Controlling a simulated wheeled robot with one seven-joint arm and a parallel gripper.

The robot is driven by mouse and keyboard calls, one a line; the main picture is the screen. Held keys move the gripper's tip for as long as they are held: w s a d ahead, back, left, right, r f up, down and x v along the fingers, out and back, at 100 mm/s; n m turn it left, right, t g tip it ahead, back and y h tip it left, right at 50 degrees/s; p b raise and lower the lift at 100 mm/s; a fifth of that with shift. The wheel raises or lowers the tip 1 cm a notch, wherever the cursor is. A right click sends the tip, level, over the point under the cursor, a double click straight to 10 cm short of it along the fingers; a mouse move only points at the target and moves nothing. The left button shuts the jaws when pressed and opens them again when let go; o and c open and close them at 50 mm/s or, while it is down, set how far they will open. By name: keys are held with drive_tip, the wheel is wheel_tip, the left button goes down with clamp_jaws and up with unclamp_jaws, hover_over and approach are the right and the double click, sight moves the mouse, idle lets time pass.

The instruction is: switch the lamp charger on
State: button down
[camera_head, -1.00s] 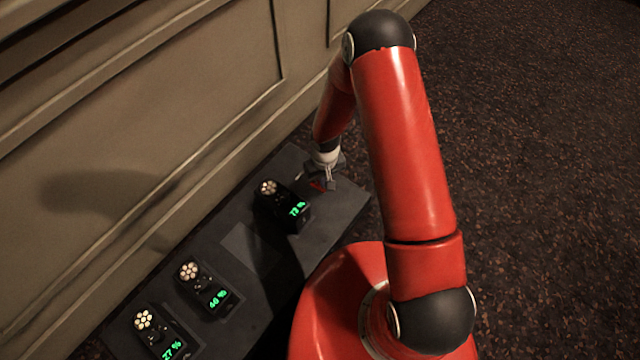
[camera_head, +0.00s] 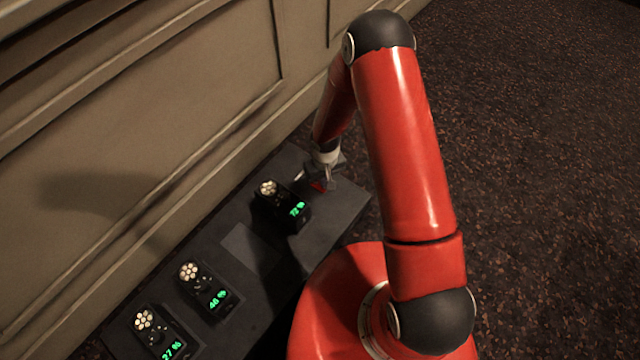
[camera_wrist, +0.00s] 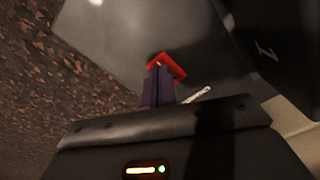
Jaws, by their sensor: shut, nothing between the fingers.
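The red switch (camera_head: 319,186) sits on the dark desk top (camera_head: 345,205), near its far right end. It also shows in the wrist view as a red rocker or frame (camera_wrist: 172,66). My gripper (camera_head: 327,182) points down at it, and the shut, empty fingers (camera_wrist: 158,70) reach over its near edge. They appear to be at or touching the switch, but the exact contact is hidden. Whether the switch is on or off cannot be told. A black lamp unit (camera_head: 282,207) with round light cells and a green percent display stands just left of my gripper.
Two more lamp units, one in the middle (camera_head: 207,290) and one at the near end (camera_head: 158,333), stand on the desk with lit displays. An empty rectangular patch (camera_head: 247,250) lies between units. A panelled wall (camera_head: 150,130) runs behind the desk. Carpet (camera_head: 540,180) lies to the right.

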drive_tip(key=shift+f+b, duration=0.9)
drive_tip(key=shift+f, duration=0.05)
idle(0.9)
drive_tip(key=shift+r, duration=0.1)
drive_tip(key=shift+r+p, duration=2.2)
drive_tip(key=shift+r, duration=1.3)
